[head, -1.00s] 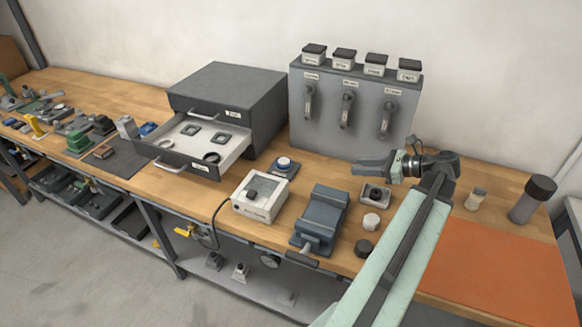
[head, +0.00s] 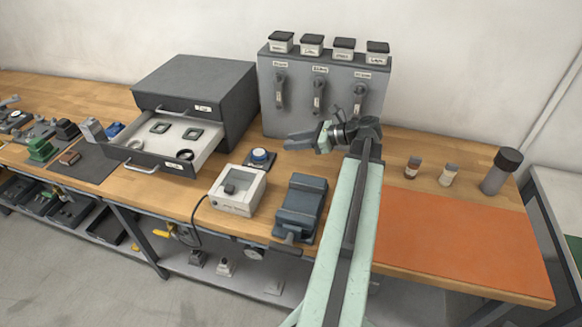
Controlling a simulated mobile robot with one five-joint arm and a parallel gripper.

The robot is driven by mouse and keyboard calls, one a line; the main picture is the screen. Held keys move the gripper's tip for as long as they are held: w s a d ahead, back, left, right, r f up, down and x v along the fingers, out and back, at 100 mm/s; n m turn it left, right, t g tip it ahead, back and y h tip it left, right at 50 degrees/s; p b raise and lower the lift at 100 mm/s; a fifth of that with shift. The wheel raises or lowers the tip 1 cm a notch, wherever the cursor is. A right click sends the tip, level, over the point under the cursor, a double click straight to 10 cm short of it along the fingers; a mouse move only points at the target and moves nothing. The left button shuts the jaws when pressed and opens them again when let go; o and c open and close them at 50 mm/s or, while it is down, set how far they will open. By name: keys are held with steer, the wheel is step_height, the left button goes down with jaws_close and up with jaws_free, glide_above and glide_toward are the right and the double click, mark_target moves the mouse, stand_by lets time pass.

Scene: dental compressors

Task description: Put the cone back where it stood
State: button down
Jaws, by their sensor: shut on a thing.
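My gripper (head: 302,141) is at the end of my arm, above the back of the bench, in front of the grey panel with levers. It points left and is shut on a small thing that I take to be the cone. The held thing blends with the jaws and its shape cannot be made out. No other cone can be told apart on the bench. The spot where it stood is not marked in this view.
A grey drawer cabinet (head: 198,88) has an open drawer (head: 201,157). A white control box (head: 236,190), a blue-topped device (head: 260,158) and a vise (head: 301,207) stand ahead. An orange mat (head: 462,243) is clear; bottles (head: 414,167) and a dark-capped cylinder (head: 501,171) stand behind it.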

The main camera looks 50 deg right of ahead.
mark_target(295, 170)
step_height(295, 170, down, 10)
steer(key=b, duration=1)
steer(key=shift+f, duration=0.2)
steer(key=shift+r, duration=0.2)
steer(key=shift+f, duration=0.1)
steer(key=c, duration=1.2)
jaws_free()
steer(key=shift+c, duration=0.2)
steer(key=shift+s+r+p, duration=0.1)
steer(key=shift+r+p, duration=0.15)
steer(key=shift+p, duration=0.05)
steer(key=p+v, duration=0.4)
steer(key=v, duration=0.7)
steer(key=shift+s+d+r, duration=0.15)
steer(key=shift+r, duration=0.05)
steer(key=shift+s+d, duration=0.1)
steer(key=shift+s, duration=0.1)
